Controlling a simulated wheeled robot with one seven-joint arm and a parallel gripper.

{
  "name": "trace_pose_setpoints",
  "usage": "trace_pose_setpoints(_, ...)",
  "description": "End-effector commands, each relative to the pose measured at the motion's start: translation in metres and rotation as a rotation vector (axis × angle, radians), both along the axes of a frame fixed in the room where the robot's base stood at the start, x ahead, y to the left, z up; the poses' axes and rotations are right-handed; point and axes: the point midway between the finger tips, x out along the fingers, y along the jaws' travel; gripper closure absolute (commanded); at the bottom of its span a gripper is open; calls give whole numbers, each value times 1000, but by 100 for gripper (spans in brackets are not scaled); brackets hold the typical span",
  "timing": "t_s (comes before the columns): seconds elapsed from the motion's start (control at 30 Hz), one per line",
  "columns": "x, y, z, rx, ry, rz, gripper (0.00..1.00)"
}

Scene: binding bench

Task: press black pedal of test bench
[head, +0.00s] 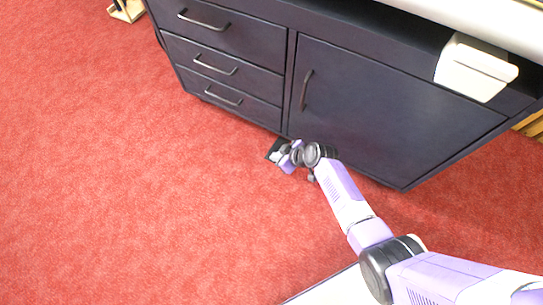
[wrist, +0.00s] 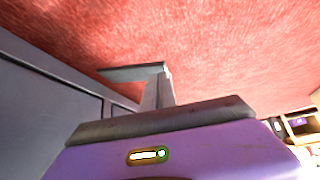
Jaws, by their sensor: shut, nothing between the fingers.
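The black pedal (head: 275,146) is a small dark plate low on the floor at the foot of the dark bench (head: 385,105), partly hidden behind my gripper in the head view. In the wrist view the pedal (wrist: 122,72) shows as a flat dark bar just beyond the fingertips. My gripper (head: 280,157) is shut and empty, its tip at the pedal. In the wrist view the gripper's closed fingers (wrist: 158,88) overlap the pedal's right end. I cannot tell whether they touch it or whether it is pressed down.
The bench has drawers (head: 215,68) on the left and a door with a handle (head: 305,90). A white box (head: 474,68) sits at its upper right edge. Open red carpet (head: 120,180) lies to the left and front. A shelf unit (wrist: 300,128) shows at right in the wrist view.

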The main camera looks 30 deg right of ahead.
Motion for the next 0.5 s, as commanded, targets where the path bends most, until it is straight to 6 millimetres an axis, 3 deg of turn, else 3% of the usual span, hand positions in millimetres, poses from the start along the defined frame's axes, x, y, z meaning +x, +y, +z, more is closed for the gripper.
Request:
trace_pose_setpoints(0.17, 0, 0, -23, 1, 1, -2, 100)
trace_pose_setpoints(0.5, 0, -1, -41, -1, 1, -1, 100)
